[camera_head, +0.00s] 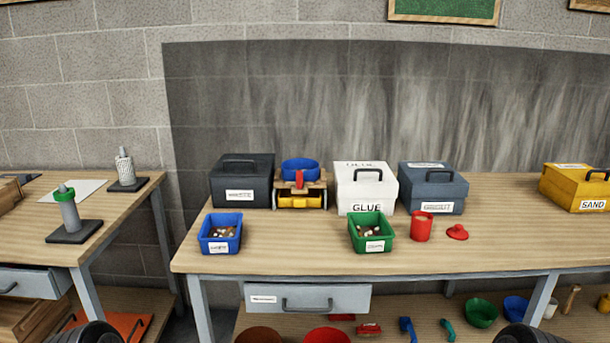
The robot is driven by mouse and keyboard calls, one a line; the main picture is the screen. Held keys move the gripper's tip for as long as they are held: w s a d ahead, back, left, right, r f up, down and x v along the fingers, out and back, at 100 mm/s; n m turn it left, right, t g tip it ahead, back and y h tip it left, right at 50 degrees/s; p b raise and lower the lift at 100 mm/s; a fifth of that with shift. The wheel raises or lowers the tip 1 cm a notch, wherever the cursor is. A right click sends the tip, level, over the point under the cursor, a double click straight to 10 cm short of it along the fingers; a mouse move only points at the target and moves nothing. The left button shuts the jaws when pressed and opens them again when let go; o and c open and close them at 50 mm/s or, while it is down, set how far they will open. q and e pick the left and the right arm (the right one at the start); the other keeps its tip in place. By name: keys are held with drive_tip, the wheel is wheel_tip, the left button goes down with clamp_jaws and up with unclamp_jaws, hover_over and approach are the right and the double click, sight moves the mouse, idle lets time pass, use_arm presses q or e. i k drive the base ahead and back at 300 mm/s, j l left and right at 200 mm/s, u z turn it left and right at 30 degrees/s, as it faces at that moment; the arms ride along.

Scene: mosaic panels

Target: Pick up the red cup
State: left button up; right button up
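The red cup (421,229) stands upright on the wooden workbench (300,253), just right of a green bin and near the front edge. Neither of my grippers shows. Only dark rounded parts, seemingly of my arms, show at the bottom edge, far below and in front of the cup.
The green bin (386,243) and a blue bin (202,246) hold small pieces. Behind stand a white GLUE box (372,188), a blue-grey box (418,178), a black box (228,185) and a wooden stand with a blue bowl (300,172).

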sight(421, 222)
drive_tip(key=i+l, duration=0.1)
drive_tip(key=l, duration=0.3)
drive_tip(key=i+l, duration=0.1)
drive_tip(key=l, duration=0.3)
drive_tip(key=i+l, duration=0.1)
drive_tip(key=l, duration=0.35)
drive_tip(key=i+l, duration=0.1)
drive_tip(key=l, duration=0.3)
drive_tip(key=i+l, duration=0.1)
drive_tip(key=l, duration=0.3)
drive_tip(key=u, duration=1.15)
